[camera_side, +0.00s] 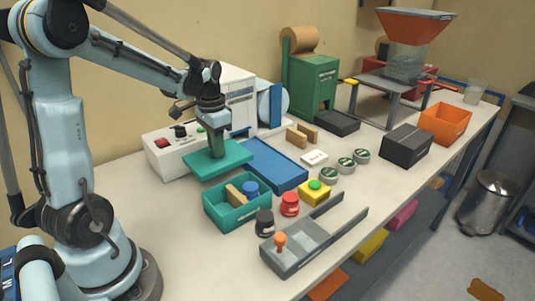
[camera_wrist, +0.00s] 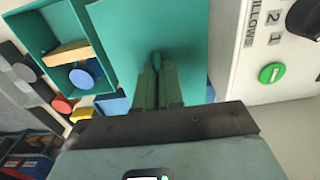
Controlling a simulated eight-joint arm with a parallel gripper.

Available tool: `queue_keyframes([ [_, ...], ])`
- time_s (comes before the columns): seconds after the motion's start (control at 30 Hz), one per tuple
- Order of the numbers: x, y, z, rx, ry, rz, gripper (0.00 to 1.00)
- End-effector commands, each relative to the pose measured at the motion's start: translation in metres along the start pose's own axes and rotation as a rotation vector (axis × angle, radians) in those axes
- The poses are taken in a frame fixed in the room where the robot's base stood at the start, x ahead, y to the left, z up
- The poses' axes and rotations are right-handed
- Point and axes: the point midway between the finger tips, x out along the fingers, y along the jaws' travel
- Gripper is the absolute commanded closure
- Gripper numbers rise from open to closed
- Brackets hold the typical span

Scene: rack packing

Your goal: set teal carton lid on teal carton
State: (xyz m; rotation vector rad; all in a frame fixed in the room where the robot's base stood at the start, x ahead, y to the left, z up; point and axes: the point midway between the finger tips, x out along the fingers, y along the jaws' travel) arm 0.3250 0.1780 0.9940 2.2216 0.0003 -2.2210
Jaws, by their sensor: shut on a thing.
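The teal carton lid (camera_side: 225,161) is a flat teal sheet, held level above the bench by my gripper (camera_side: 216,150). In the wrist view the lid (camera_wrist: 120,45) spreads beyond my gripper (camera_wrist: 157,68), whose green fingers are shut on a small upright handle at its middle. The teal carton (camera_side: 240,219) stands open on the bench, nearer the side camera than the lid. It holds a tan block (camera_side: 235,194) and a blue round-topped piece (camera_side: 251,188). In the wrist view the carton (camera_wrist: 57,88) lies left of the lid, and the lid overlaps its edge in that picture.
A white machine (camera_side: 165,150) with knobs stands close behind the lid. A blue tray (camera_side: 270,165) lies to the right. Black (camera_side: 264,223) and red (camera_side: 290,204) jars, a yellow button box (camera_side: 314,191) and a grey fixture (camera_side: 300,243) crowd the carton's right side. The bench left of the carton is clear.

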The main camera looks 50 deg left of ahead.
Motion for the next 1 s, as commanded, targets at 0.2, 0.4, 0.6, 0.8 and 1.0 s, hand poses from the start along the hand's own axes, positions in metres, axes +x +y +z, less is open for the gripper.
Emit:
queue_keyframes([
  [0.2,-0.025,0.000,0.000,0.000,0.000,0.000,1.00],
  [0.4,-0.040,0.019,-0.002,0.006,0.000,0.000,1.00],
  [0.6,-0.061,0.086,-0.001,0.014,0.000,0.000,1.00],
  [0.8,-0.082,0.161,0.019,0.014,0.000,0.000,1.00],
  [1.0,-0.095,0.212,0.047,0.010,0.000,0.000,1.00],
])
